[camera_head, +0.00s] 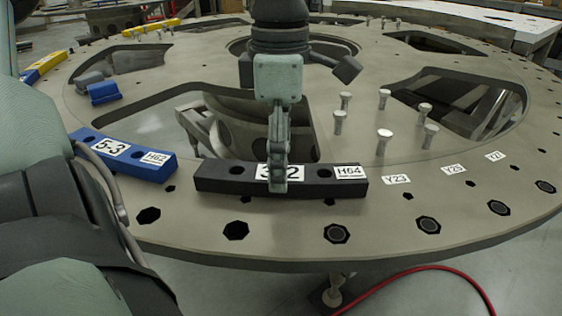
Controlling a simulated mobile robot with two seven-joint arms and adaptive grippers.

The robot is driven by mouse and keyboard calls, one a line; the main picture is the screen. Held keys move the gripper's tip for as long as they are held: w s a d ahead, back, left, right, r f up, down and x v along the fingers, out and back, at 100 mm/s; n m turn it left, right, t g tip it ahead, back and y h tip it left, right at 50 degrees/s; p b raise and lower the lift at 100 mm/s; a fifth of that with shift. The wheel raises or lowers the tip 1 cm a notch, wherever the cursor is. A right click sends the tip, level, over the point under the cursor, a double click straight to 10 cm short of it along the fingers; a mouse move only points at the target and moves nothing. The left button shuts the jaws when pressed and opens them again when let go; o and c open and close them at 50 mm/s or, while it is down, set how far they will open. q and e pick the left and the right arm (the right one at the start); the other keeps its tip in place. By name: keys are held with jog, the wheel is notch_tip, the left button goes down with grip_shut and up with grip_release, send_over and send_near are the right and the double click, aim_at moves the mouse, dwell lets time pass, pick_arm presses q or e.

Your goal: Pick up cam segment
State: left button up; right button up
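A black cam segment (220,180) lies near the front edge of the round plate. It has a partly covered label that seems to read 3-2, and an H64 label. A gripper, which I take to be my left (278,178), hangs from above over the middle of this segment. Its near finger covers part of the label. I see the gripper edge-on, so the finger gap and any contact on the far side are hidden. A blue cam segment (125,158) labelled 5-3 and H62 lies to the left. My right gripper is not in view.
The round grey plate (330,240) has large cutouts and bolt holes. Several upright metal pins (383,142) stand to the right. Another blue piece (103,94) and yellow-and-blue segments (45,67) lie farther back. A red hose (430,270) lies on the floor.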

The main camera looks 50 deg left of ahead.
pick_arm(q)
jog(key=shift+f, duration=0.7)
jog(key=c, duration=1.6)
